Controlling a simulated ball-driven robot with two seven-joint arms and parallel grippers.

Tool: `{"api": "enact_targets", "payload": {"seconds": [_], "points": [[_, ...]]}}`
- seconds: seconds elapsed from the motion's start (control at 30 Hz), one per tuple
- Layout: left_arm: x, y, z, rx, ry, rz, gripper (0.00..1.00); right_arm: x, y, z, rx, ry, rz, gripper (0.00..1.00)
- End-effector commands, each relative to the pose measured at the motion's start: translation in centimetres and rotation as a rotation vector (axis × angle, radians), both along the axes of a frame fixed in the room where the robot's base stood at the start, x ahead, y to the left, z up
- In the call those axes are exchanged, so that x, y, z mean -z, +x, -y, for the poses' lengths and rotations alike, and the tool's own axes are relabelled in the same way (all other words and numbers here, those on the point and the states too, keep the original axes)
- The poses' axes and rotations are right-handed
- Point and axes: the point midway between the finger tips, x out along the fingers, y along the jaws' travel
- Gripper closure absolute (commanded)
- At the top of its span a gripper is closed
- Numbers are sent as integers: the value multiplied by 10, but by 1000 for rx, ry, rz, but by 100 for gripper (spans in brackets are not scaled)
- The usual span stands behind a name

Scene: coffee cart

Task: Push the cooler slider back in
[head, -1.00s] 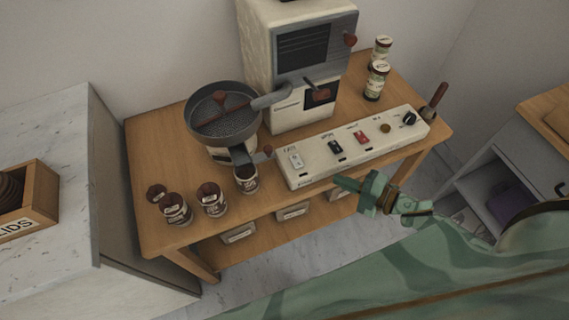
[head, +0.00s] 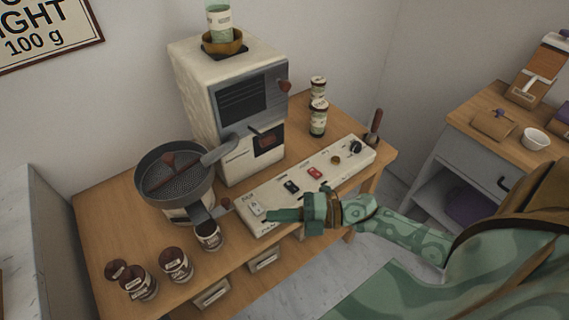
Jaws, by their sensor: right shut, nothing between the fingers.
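The cooler (head: 174,172) is a round dark sieve pan on a pale base, in front of the roaster. The cooler slider (head: 208,214) is a grey piece that juts from the cooler's front, with a small red-brown knob (head: 226,204) at its side. A cup with dark contents (head: 208,237) stands beneath it. My right gripper (head: 268,215) is shut and empty. Its tips point left, by the left end of the control panel, a short way right of the knob and apart from it. My left gripper is not in view.
The white control panel (head: 325,160) with several switches lies along the table's front right. The tall roaster (head: 222,150) stands behind. Several labelled jars (head: 176,265) stand at the front left. Two more jars (head: 318,118) are at the back right.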

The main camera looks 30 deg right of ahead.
Motion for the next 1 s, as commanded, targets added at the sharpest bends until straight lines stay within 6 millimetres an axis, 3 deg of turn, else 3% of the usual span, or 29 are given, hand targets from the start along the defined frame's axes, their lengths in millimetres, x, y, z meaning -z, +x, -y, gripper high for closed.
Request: {"api": "enact_targets", "payload": {"seconds": [0.27,0.53,1.0], "points": [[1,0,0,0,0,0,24,2,34,-50,0,3,3,100],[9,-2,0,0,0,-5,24,6,67,-55,2,0,0,100],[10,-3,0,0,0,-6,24,6,74,-56,1,0,0,100]]}}
